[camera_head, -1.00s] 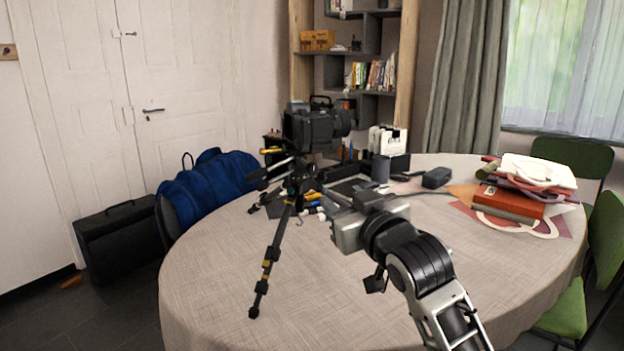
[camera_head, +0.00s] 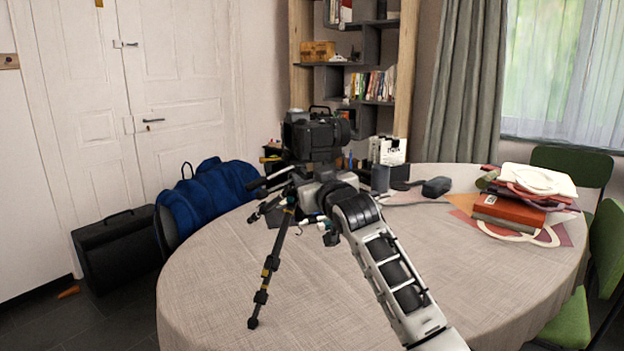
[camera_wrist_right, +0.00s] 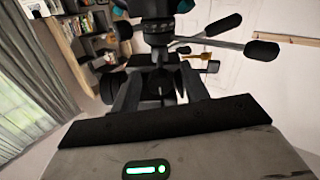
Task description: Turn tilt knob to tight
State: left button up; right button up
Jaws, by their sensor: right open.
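The black camera (camera_head: 316,137) stands upright on a tripod (camera_head: 271,262) on the table; a lower part of the tripod shows in front. My right gripper (camera_head: 303,186) is at the tripod head just below the camera and covers part of it. In the right wrist view my right gripper (camera_wrist_right: 160,88) is open, its dark fingers on either side of the tripod's central part (camera_wrist_right: 158,58). Two black-ended handles (camera_wrist_right: 222,26) reach out to the right there. I cannot tell which part is the tilt knob, or whether the fingers touch it. My left gripper is not in view.
The round table (camera_head: 380,290) has clear cloth at the front. Red books (camera_head: 510,212) are stacked at the right. A blue bag (camera_head: 208,188) is at the left.

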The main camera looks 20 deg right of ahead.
jog(key=shift+w, duration=0.2)
grip_shut()
